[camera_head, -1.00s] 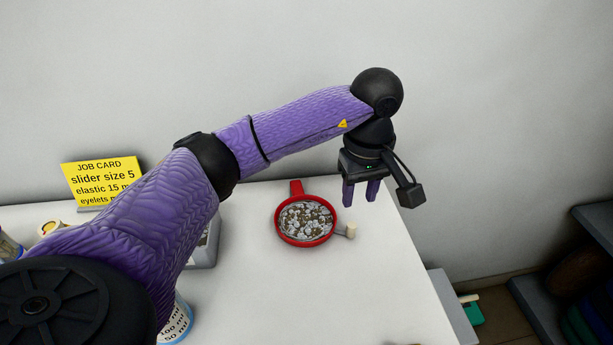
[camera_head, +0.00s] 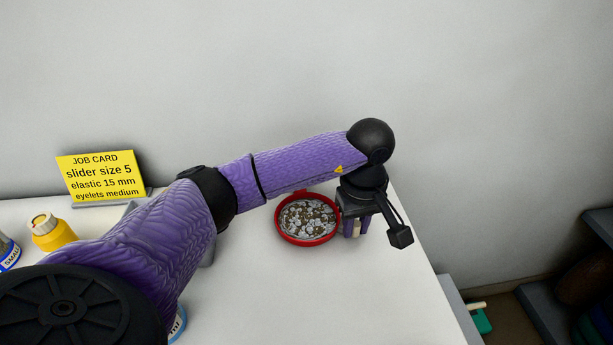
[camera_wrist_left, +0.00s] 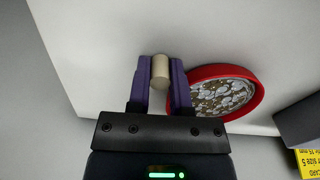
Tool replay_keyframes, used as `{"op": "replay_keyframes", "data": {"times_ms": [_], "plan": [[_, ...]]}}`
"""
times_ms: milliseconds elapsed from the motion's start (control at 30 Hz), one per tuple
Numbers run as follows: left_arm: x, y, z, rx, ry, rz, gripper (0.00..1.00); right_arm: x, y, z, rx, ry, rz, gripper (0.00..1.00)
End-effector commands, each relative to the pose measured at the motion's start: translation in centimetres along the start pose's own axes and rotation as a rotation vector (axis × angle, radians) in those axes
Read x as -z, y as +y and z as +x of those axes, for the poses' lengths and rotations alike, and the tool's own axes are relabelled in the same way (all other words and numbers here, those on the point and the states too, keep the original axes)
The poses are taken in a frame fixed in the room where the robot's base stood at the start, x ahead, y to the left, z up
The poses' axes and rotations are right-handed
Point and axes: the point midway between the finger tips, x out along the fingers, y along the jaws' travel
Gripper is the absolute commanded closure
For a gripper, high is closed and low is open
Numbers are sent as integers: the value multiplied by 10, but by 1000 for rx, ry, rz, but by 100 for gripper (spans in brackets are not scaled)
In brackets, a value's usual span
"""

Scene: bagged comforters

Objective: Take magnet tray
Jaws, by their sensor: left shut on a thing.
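The magnet tray (camera_head: 307,219) is a round red dish on the white table, filled with small silvery and brownish metal pieces. In the left wrist view the tray (camera_wrist_left: 252,77) lies just right of my left gripper (camera_wrist_left: 160,72). That gripper, also in the head view (camera_head: 355,230), points down at the tray's right side, its purple fingers shut on a short beige cylindrical knob (camera_wrist_left: 160,72). In the earlier head frame this knob stands out from the tray's right side. Whether the tray touches the table all round cannot be told. My right gripper is not in view.
A yellow job card (camera_head: 101,177) stands at the back left of the white table (camera_head: 290,290). A yellow bottle (camera_head: 52,232) is at the left, and a labelled jar is partly behind my arm. The table's right edge is close to the gripper. The table front of the tray is clear.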

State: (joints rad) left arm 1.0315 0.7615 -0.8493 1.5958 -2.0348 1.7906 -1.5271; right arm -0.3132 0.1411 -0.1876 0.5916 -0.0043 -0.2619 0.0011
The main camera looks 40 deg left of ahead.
Motion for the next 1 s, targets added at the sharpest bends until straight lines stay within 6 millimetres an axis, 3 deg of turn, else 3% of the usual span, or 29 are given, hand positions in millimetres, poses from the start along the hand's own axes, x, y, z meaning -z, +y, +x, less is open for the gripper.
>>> {"op": "replay_keyframes", "data": {"times_ms": [300,600,700,1000], "plan": [[0,0,-6,-2,1,0,100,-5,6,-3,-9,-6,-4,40],[0,0,-83,-5,3,0,100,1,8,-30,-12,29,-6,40],[0,0,-97,-4,2,0,100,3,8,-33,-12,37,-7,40],[0,0,-100,0,-1,0,100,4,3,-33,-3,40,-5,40]]}}
